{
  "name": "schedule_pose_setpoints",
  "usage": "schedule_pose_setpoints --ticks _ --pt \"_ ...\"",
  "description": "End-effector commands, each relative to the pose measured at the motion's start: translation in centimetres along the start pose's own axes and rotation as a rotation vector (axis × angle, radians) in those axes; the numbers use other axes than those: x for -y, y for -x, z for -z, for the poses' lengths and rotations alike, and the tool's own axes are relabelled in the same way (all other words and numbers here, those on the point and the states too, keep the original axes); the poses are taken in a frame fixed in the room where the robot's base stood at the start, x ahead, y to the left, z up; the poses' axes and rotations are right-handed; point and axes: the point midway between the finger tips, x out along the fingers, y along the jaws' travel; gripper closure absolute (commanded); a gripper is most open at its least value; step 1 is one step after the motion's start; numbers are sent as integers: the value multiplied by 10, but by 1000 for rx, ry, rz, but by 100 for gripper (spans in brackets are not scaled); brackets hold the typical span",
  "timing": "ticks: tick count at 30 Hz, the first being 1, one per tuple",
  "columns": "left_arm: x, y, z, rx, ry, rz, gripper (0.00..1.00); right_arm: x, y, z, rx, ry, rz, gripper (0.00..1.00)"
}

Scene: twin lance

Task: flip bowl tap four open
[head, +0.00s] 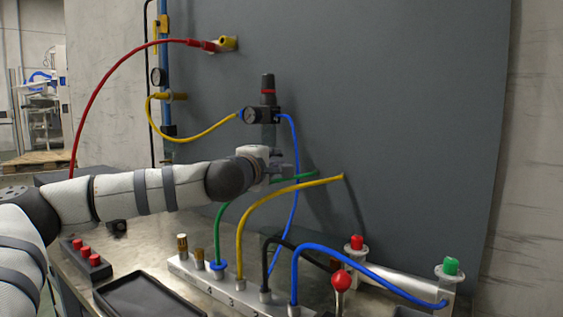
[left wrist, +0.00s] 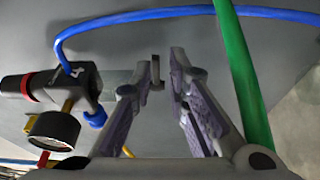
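The regulator (head: 262,114) with its gauge and red-banded black top hangs on the grey wall panel. In the left wrist view the regulator (left wrist: 82,85) lies sideways, with a grey bowl (left wrist: 118,77) reaching toward my fingers. A small grey piece at the bowl's end, seemingly the tap (left wrist: 156,72), shows between my fingertips. My left gripper (head: 280,164) is just below the regulator; its fingers (left wrist: 165,68) are apart in the wrist view. I cannot tell whether a finger touches the tap. The arm hides the tap in the head view. My right gripper is not in view.
A numbered metal manifold (head: 222,287) carries green (head: 219,222), yellow (head: 241,240), black and blue hoses. The green hose (left wrist: 243,75) passes close by my fingers. A red-knobbed lever (head: 342,281), red buttons (head: 84,252) and a black tray (head: 150,297) are on the bench.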

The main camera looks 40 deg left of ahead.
Motion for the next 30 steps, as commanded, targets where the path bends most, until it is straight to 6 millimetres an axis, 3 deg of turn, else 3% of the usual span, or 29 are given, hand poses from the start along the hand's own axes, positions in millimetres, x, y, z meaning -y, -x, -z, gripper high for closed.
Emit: schedule_pose_setpoints --ticks 4,12,14,15,30 --pt "0 -15 0 0 -1 0 85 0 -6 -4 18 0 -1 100" --pt "-4 -16 0 1 2 -5 85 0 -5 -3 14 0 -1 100" --pt "-4 -16 0 0 2 -5 99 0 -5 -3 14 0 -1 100" --pt "-4 -16 0 1 2 -5 100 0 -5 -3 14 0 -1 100" --pt "-7 -19 -3 -144 1 -9 100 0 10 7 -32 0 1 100"
